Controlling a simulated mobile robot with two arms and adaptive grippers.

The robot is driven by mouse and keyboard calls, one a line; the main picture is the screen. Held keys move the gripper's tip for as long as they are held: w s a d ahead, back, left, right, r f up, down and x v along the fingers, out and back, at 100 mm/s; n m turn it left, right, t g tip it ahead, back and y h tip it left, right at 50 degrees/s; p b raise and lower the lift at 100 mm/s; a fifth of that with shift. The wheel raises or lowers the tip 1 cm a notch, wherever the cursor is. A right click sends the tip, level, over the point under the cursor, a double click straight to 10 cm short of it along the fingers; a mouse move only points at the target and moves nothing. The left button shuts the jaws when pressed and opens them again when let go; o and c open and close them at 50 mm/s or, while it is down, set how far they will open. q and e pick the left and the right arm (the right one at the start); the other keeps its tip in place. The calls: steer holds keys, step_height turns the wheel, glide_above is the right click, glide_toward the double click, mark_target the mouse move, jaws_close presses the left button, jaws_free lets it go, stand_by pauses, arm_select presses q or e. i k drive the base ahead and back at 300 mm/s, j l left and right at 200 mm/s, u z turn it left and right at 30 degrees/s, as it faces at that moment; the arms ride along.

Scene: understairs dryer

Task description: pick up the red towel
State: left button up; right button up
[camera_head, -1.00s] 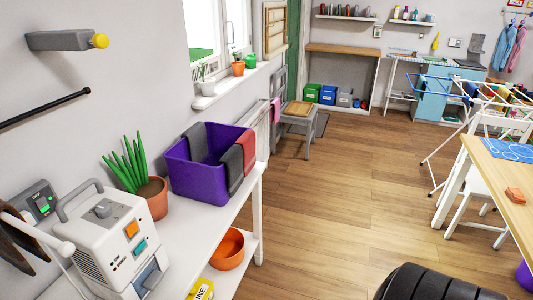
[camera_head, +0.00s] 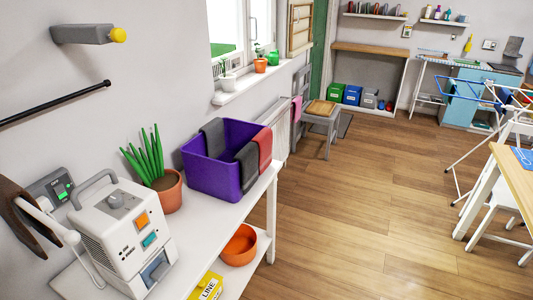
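A red towel (camera_head: 265,148) hangs over the right rim of a purple bin (camera_head: 212,175), at its far right corner. A dark grey towel (camera_head: 246,168) hangs beside it, nearer on the same rim. Another dark grey towel (camera_head: 213,137) hangs over the bin's back left side. The bin stands on a white shelf unit (camera_head: 212,222) along the left wall. Neither of my grippers shows in the head view.
A potted plant (camera_head: 168,190) and a white machine (camera_head: 118,235) stand left of the bin. An orange bowl (camera_head: 240,247) sits on the lower shelf. A grey chair (camera_head: 318,125) stands beyond. A table and drying rack (camera_head: 470,115) are at right. The wooden floor (camera_head: 350,200) between is clear.

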mark_target(264, 138)
steer(key=i+l+u, duration=0.15)
steer(key=i+l, duration=0.2)
steer(key=i+l+u, duration=0.2)
steer(key=l, duration=0.25)
steer(key=i+l+u, duration=0.15)
steer(key=i+l, duration=0.2)
steer(key=l, duration=0.15)
